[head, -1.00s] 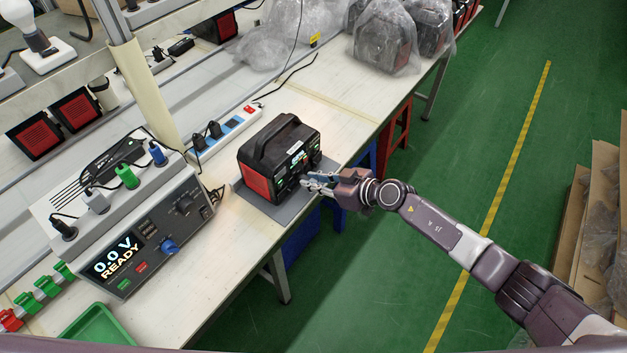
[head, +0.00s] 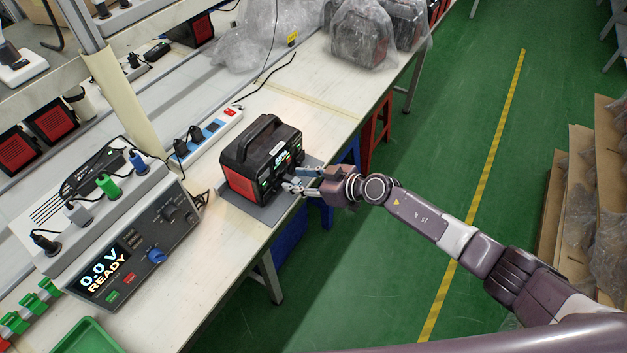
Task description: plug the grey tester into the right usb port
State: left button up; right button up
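The power station (head: 262,160) is a black and red box with a top handle, standing on a dark mat on the bench. Its front has a small lit screen and ports, too small to tell apart; my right gripper partly covers this side. My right gripper (head: 291,180) is close in front of that face, its fingers apart, with nothing clearly seen between them. A grey plug (head: 76,213) with a black cable stands upright on the grey test unit (head: 120,251) at the left, between a black plug and a green plug. My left gripper is not in view.
The test unit's display reads "0.0 V READY". A blue plug (head: 138,161) stands on it too. A power strip (head: 208,135) lies behind the power station, and a green tray (head: 84,338) is at the lower left. Wrapped boxes (head: 364,36) stand at the back.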

jog(key=v, duration=1.1)
jog(key=shift+d, duration=0.15)
